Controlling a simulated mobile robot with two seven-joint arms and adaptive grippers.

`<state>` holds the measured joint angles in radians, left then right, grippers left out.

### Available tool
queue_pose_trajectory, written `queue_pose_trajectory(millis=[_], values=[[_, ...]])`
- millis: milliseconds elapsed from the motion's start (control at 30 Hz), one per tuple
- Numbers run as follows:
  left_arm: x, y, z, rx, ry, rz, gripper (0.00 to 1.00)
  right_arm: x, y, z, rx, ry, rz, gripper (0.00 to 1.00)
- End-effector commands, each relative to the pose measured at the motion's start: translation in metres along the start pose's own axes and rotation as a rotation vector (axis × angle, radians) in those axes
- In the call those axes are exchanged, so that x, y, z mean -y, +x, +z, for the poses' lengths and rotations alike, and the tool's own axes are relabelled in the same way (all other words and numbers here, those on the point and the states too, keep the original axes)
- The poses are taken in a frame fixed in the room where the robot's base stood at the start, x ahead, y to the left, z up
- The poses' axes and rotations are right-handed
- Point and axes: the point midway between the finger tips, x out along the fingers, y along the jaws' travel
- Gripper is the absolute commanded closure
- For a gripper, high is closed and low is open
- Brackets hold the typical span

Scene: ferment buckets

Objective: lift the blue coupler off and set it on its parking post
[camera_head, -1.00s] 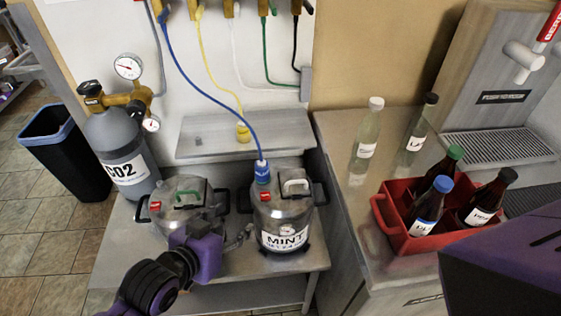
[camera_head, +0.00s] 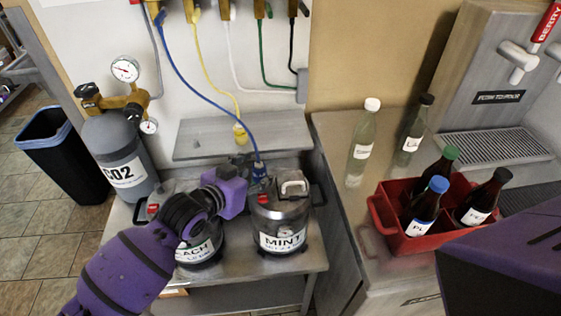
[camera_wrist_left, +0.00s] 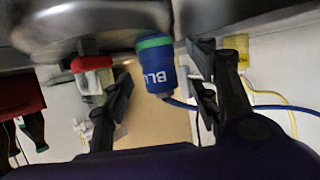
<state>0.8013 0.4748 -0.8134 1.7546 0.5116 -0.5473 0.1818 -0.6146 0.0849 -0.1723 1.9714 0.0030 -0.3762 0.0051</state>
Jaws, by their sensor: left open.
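The blue coupler (camera_head: 259,171) sits upright on top of the steel MINT keg (camera_head: 281,223), with a blue hose rising from it to the wall. My left gripper (camera_head: 250,176) reaches in from the left at coupler height. In the left wrist view, the blue coupler (camera_wrist_left: 158,72) with its green band shows between the open fingers of my left gripper (camera_wrist_left: 160,98), with a gap to each finger. It is still seated against the keg. I cannot make out the parking post. My right gripper is out of view.
The ACH-labelled keg (camera_head: 200,247) is partly hidden behind my left arm. A grey wall shelf (camera_head: 200,146) with a yellow coupler (camera_head: 240,133) is behind the kegs. A CO2 cylinder (camera_head: 122,160) stands left. A red crate of bottles (camera_head: 415,243) stands on the right counter.

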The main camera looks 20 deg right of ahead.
Motion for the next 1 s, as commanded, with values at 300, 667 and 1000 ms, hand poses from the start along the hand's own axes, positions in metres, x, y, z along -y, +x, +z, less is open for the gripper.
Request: queue_pose_trajectory(millis=[300, 667, 1000], values=[[0.0, 0.0022, 0.0003, 0.0, 0.0, 0.0, 0.53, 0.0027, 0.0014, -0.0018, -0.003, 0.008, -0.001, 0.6], [0.0, 0.0021, 0.0004, 0.001, 0.0, 0.0, 1.0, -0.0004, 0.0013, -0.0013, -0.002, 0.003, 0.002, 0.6], [0.0, 0.0003, -0.0045, -0.001, 0.0, 0.0, 1.0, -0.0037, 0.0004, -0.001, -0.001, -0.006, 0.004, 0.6]])
